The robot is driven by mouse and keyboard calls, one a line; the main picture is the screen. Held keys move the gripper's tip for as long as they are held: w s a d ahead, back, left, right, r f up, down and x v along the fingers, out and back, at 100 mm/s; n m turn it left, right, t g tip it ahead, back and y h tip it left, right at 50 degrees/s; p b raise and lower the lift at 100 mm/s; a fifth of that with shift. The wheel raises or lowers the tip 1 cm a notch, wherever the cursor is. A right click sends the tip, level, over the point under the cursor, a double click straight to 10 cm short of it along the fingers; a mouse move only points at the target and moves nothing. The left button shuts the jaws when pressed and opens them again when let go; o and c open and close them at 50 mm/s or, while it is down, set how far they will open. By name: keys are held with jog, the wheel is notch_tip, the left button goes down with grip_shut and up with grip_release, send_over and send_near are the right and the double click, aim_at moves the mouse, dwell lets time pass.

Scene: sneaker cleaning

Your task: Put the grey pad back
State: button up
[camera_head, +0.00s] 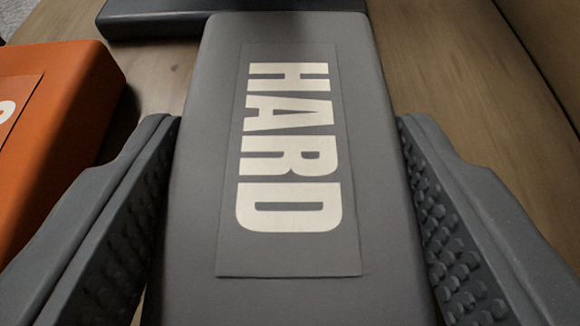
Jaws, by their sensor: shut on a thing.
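The grey pad (200,200) is a long block with rounded edges and the word HARD in pale letters on a darker label. It fills the middle of the view, running from the bottom edge nearly to the top. My gripper (287,125) has one studded finger on each side of the pad and is shut on it. The pad's underside is hidden, so I cannot tell whether it rests on the wooden surface or hangs above it.
An orange block (75,110) with a partly cut-off label lies at the left. A dark grey object (150,18) lies across the top, beyond the pad's far end. The wooden surface (165,68) shows between them. A brown wooden face (545,45) runs along the right.

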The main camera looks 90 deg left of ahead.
jog(key=shift+f, duration=0.3)
jog(key=o, duration=1.2)
